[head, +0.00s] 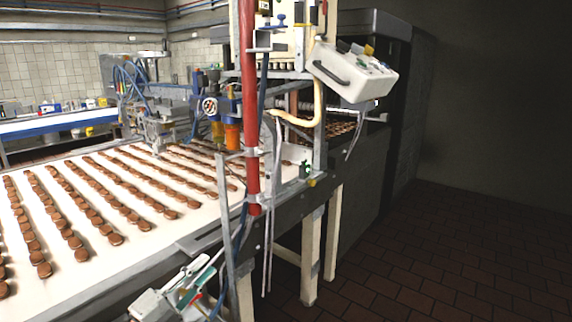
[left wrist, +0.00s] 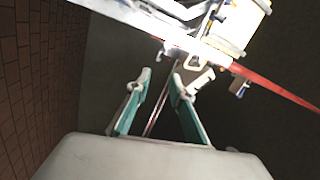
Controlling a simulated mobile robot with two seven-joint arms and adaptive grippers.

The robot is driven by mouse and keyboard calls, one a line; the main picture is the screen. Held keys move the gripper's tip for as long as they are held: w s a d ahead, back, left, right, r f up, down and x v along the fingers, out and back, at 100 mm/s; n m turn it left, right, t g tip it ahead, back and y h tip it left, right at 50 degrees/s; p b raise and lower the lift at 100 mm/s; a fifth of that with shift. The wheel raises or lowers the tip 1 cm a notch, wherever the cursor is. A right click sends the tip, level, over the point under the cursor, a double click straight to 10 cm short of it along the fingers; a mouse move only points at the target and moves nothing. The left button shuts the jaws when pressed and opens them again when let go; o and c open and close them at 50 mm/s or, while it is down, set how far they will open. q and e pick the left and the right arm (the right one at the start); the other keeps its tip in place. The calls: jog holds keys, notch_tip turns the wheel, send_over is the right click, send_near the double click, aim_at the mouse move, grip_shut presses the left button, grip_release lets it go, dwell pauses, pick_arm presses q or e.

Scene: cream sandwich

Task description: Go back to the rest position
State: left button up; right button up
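My left gripper (head: 203,281) shows low in the head view, in front of the conveyor's near edge. In the left wrist view its two teal-lined fingers (left wrist: 160,84) stand apart with nothing between them, so it is open and empty. The conveyor (head: 150,258) carries many rows of round brown cookies (head: 75,243) on its white belt. The gripper appears apart from the cookies. My right gripper shows in neither view.
A red post (head: 248,100) and metal frame stand at the conveyor's side, with a white control box (head: 353,73) jutting right. Pale legs (head: 333,235) support the machine. The brown tiled floor (head: 450,255) at right is clear. A blue-edged table (head: 60,125) stands at back left.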

pick_arm(q)
jog(key=s+f+n+g+y, duration=0.6)
jog(key=s+f+n, duration=1.1)
jog(key=s+f, duration=1.1)
notch_tip(320, 180, down, 3)
jog(key=shift+d+r+n+g+y, duration=0.15)
jog(key=shift+n+g+y, duration=0.2)
jog(key=shift+y, duration=0.65)
